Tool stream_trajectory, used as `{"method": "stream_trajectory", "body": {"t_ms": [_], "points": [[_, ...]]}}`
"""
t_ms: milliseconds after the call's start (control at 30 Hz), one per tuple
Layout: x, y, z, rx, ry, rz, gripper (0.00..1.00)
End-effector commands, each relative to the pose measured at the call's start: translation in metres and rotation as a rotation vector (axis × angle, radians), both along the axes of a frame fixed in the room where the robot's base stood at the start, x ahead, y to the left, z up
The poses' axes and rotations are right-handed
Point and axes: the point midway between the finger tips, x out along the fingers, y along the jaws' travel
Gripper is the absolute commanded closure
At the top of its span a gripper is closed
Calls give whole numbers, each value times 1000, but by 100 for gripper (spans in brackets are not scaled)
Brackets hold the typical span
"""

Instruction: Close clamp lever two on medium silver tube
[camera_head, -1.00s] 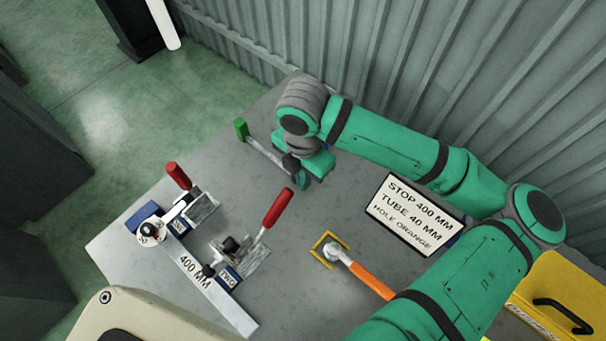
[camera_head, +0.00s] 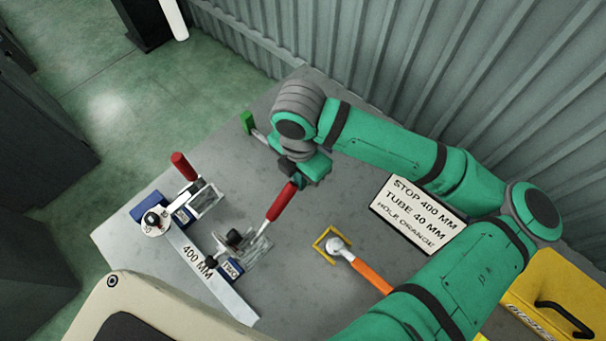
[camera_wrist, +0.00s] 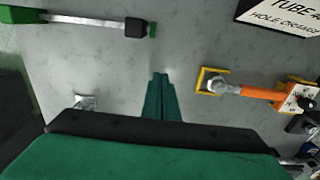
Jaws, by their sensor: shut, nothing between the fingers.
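Clamp lever two has a red handle (camera_head: 281,202) rising from the clamp marked TWO (camera_head: 232,270). The handle slants up and right, and its end is at my gripper. My gripper (camera_head: 297,179) is by that end in the head view; I cannot tell whether they touch. In the wrist view its green fingers (camera_wrist: 158,88) are shut with nothing between them, and no red handle shows. A silver bar (camera_wrist: 86,20) with green and black end blocks lies beyond the fingers.
A second clamp with a red handle (camera_head: 185,167) stands further left on the grey table. A strip marked 400 MM (camera_head: 197,262) runs past both clamps. An orange-handled tool (camera_head: 370,274), a sign (camera_head: 418,212) and a yellow case (camera_head: 560,290) are to the right.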

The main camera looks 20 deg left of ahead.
Motion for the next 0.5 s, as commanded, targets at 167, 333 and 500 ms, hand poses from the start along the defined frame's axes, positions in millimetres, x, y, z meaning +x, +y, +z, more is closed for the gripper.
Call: {"method": "stream_trajectory", "body": {"t_ms": [167, 333, 500], "points": [[-7, 3, 0, 1, 3, 5, 100], [-10, 4, 0, 1, 7, 7, 100], [-15, 6, 4, 3, 9, 8, 100]]}}
